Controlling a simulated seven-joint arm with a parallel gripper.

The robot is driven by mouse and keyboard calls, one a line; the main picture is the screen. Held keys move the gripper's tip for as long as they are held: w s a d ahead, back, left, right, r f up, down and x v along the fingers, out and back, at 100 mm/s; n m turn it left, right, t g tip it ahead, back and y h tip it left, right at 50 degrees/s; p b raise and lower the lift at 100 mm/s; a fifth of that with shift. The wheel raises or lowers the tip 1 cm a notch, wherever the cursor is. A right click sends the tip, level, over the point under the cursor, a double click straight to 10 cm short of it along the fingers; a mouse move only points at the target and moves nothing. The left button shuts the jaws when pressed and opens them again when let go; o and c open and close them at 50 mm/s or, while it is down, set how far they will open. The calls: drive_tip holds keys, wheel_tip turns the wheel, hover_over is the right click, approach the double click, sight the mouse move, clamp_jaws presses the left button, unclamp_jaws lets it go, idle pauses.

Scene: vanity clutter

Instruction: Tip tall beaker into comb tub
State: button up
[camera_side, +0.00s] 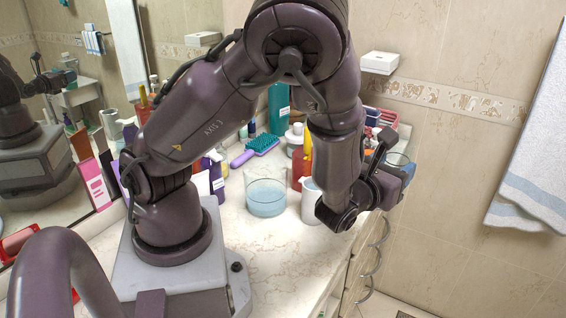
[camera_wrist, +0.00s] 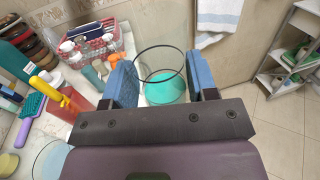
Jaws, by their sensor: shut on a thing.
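The tall beaker is clear glass with teal liquid low inside; it shows between my fingers in the wrist view (camera_wrist: 165,89). In the side view only its rim part (camera_side: 398,159) shows, behind my gripper (camera_side: 402,172). My gripper (camera_wrist: 164,82) is shut on the beaker, with a blue finger on each side. The beaker looks roughly upright. The comb tub (camera_side: 266,194) appears to be the wide clear glass vessel with pale blue liquid on the counter, left of my gripper. In the wrist view its rim (camera_wrist: 50,158) shows at lower left, partly hidden by my gripper.
A white cup (camera_side: 311,203) stands right of the tub. A red bottle with yellow pump (camera_wrist: 68,100) stands close by. A purple brush with teal bristles (camera_side: 258,148) lies behind the tub. A red basket (camera_wrist: 92,45) holds small items. Counter front of the tub is clear.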

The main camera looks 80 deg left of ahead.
drive_tip(key=s+a+f+n+g+y, duration=0.2)
drive_tip(key=s+a+n+g+y, duration=0.2)
drive_tip(key=s+a, duration=0.3)
drive_tip(key=s+a+f+n+g+y, duration=0.2)
drive_tip(key=s+a+n+g+y, duration=0.2)
drive_tip(key=a, duration=1)
drive_tip(key=s+g, duration=0.2)
drive_tip(key=s, duration=0.2)
drive_tip(key=shift+a+n, duration=0.3)
drive_tip(key=shift+a, duration=0.05)
